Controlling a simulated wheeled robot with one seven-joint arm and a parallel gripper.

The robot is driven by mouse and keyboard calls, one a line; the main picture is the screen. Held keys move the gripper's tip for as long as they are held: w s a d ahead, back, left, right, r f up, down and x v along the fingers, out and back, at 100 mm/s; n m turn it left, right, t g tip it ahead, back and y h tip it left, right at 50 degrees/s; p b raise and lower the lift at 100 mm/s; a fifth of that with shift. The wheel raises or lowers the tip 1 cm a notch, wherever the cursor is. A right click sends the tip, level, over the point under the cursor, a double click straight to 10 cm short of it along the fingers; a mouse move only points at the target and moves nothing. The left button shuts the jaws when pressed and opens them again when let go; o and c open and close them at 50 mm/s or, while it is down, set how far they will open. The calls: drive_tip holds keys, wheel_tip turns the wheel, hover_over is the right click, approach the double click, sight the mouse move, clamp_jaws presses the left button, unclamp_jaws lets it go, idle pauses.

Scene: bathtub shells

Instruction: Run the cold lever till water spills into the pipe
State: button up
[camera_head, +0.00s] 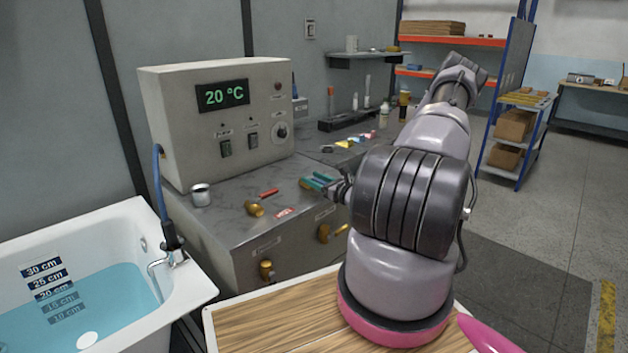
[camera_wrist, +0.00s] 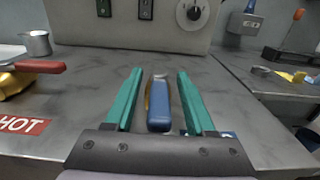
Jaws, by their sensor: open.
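The blue cold lever (camera_wrist: 160,112) points toward the wrist camera, between the two teal fingers of my gripper (camera_wrist: 160,80). My gripper is open, with a gap visible on both sides of the lever. In the head view my gripper (camera_head: 319,182) is over the grey counter, and the blue lever is hidden there. The red hot lever (camera_head: 269,193) sits to the left, above its brass valve (camera_head: 254,210) and the red HOT label (camera_head: 285,213). The white bathtub (camera_head: 200,288) holds blue water (camera_head: 120,290), its surface near the 20 cm mark. A round overflow opening (camera_head: 143,243) shows above the water.
A control box (camera_head: 220,130) reading 20 °C stands behind the levers. A metal cup (camera_head: 201,195) stands on the counter (camera_head: 225,215) at left. Brass fittings (camera_head: 266,270) protrude from the counter's front. A black tool rack (camera_head: 347,120) stands farther back.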

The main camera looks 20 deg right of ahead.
clamp_jaws()
idle(1.4)
